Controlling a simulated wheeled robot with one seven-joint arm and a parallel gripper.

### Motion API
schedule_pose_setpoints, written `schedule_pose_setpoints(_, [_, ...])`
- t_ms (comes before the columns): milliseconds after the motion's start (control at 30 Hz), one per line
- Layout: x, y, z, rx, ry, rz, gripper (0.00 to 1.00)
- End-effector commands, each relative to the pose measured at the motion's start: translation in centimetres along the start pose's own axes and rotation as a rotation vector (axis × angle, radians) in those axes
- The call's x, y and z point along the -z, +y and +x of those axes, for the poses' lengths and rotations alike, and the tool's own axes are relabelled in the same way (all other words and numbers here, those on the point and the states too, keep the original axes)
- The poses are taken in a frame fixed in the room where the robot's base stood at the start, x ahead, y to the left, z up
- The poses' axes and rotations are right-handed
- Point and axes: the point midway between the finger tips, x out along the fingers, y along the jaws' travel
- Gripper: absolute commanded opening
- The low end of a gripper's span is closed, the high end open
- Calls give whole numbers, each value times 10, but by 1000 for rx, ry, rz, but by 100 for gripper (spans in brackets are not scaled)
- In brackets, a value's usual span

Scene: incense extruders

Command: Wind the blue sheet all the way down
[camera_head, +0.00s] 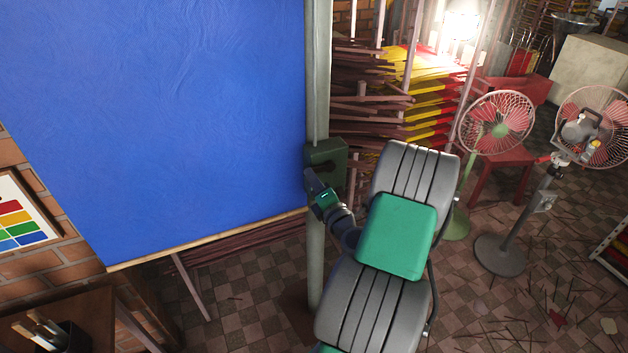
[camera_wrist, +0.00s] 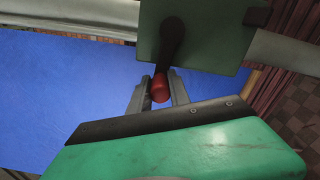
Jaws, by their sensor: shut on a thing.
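The blue sheet (camera_head: 170,110) hangs at the left in the head view, with a wooden bar (camera_head: 205,240) along its lower edge, above the floor. It also fills much of the wrist view (camera_wrist: 60,100). A dark green winch box (camera_head: 327,155) is fixed to a pale post (camera_head: 317,70) at the sheet's right side; it shows in the wrist view (camera_wrist: 205,40) too. A dark crank arm (camera_wrist: 173,40) runs from the box to a red knob (camera_wrist: 160,88). My gripper (camera_wrist: 160,90) is shut on the red knob, its fingers on either side. The head view mostly hides the knob.
Stacked incense sticks in brown, yellow and red (camera_head: 415,100) stand on racks behind the post. Pink fans (camera_head: 497,122) stand at the right. A brown table (camera_head: 50,305) is at the lower left. The tiled floor (camera_head: 240,300) is partly open.

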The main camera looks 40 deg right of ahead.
Motion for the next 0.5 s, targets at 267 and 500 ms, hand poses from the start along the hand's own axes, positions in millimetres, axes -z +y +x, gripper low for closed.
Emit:
schedule_pose_setpoints(267, [-1,0,0,-1,-2,-3,35])
schedule_pose_setpoints(500, [-1,0,0,0,-1,-2,45])
